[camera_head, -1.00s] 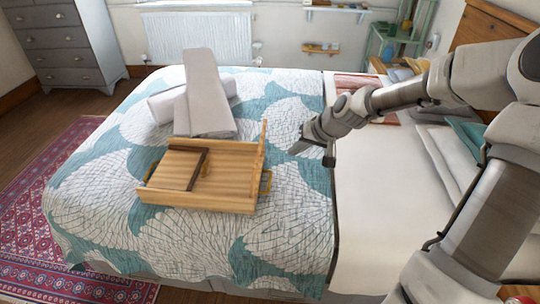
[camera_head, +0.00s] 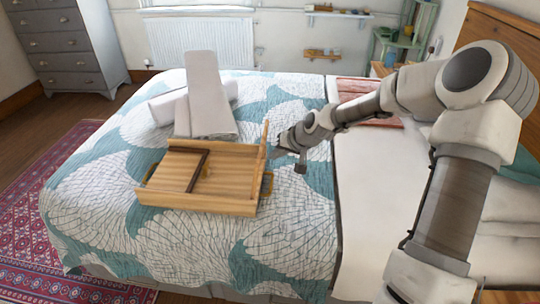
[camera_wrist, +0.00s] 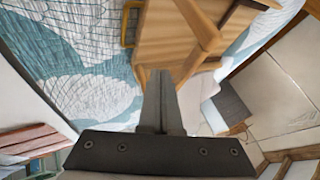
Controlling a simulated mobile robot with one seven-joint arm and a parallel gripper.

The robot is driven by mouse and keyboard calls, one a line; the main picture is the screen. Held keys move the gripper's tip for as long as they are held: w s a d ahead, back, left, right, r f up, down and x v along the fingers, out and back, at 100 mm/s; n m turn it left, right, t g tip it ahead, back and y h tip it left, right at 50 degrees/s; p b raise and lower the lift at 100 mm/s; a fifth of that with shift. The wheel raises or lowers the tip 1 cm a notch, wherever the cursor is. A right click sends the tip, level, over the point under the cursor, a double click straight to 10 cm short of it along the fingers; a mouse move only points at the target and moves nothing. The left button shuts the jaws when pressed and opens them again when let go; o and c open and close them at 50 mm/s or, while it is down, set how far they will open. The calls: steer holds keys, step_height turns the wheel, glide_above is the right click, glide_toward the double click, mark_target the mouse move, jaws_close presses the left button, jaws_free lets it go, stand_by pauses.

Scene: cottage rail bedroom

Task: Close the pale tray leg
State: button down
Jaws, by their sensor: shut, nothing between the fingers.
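The wooden tray (camera_head: 228,184) lies on the bed. Its pale leg (camera_head: 264,147) stands up at the right end, leaning slightly right at the top. A dark-edged leg (camera_head: 200,170) lies folded flat inside the left part. My gripper (camera_head: 280,152) is shut and empty, just right of the pale leg; I cannot tell whether they touch. In the wrist view, my shut fingers (camera_wrist: 160,80) point toward the tray (camera_wrist: 165,35), and the pale leg (camera_wrist: 208,38) rises close by their tips. A brass handle (camera_wrist: 130,22) shows on the tray's end.
A grey dresser (camera_head: 65,45) stands at the back left.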

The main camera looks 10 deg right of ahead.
steer(key=shift+w+a+r, duration=0.15)
steer(key=shift+w+a, duration=0.15)
steer(key=shift+a, duration=0.5)
steer(key=shift+a, duration=0.15)
